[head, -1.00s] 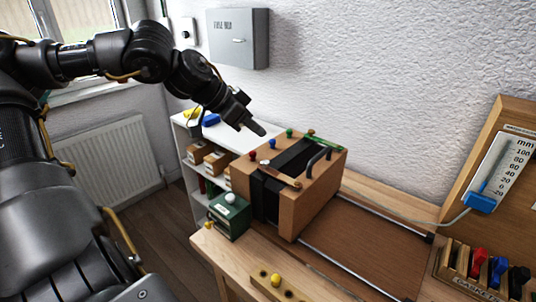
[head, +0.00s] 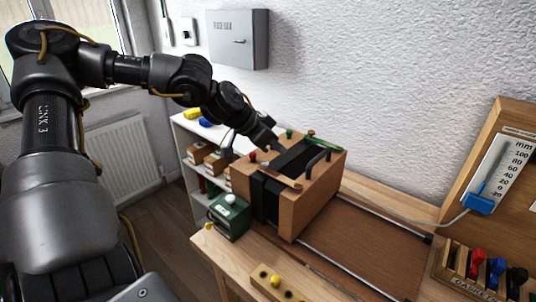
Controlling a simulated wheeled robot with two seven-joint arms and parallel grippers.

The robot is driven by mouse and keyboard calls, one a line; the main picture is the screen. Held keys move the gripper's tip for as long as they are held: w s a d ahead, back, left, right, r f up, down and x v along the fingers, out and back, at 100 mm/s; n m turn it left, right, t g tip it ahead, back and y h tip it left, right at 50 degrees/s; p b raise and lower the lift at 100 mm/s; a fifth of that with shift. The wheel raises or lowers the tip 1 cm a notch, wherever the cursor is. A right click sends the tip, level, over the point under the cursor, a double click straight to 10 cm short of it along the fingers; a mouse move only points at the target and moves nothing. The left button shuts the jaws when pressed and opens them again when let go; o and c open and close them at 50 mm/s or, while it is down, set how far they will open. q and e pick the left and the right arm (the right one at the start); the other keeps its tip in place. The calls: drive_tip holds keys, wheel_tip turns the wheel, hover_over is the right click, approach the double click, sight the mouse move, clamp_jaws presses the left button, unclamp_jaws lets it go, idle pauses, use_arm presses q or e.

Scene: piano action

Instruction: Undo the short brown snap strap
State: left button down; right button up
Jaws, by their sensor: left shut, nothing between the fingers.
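A short brown strap (head: 284,181) lies across the top front edge of a tan wooden box (head: 314,205), over a wide black band (head: 262,194). Its right end looks darker; whether its snap is fastened is too small to tell. My left gripper (head: 272,147) is shut and empty, pointing down at the far left part of the box top, behind the brown strap and apart from it. Whether its fingertips touch the box top cannot be told. My right gripper is not in view.
The box top also bears a red knob (head: 253,156), a green knob (head: 289,134), a green strip (head: 323,143) and a dark handle (head: 318,160). A green box (head: 230,218) stands left of it. Rails and bare bench board (head: 365,245) lie to the right.

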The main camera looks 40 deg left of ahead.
sight(267, 162)
use_arm(q)
drive_tip(key=shift+w+d+f, duration=0.2)
drive_tip(key=shift+w+f, duration=0.15)
drive_tip(key=shift+f, duration=0.2)
drive_tip(key=shift+s+a+p, duration=0.1)
drive_tip(key=shift+s+p, duration=0.15)
drive_tip(key=shift+p, duration=0.15)
drive_tip(key=s, duration=0.1)
drive_tip(key=a, duration=0.1)
drive_tip(key=s+p, duration=0.1)
drive_tip(key=shift+s+a+f, duration=0.2)
drive_tip(key=shift+s+f, duration=0.1)
drive_tip(key=shift+s+a, duration=0.1)
drive_tip(key=shift+s, duration=0.05)
drive_tip(key=shift+f, duration=0.2)
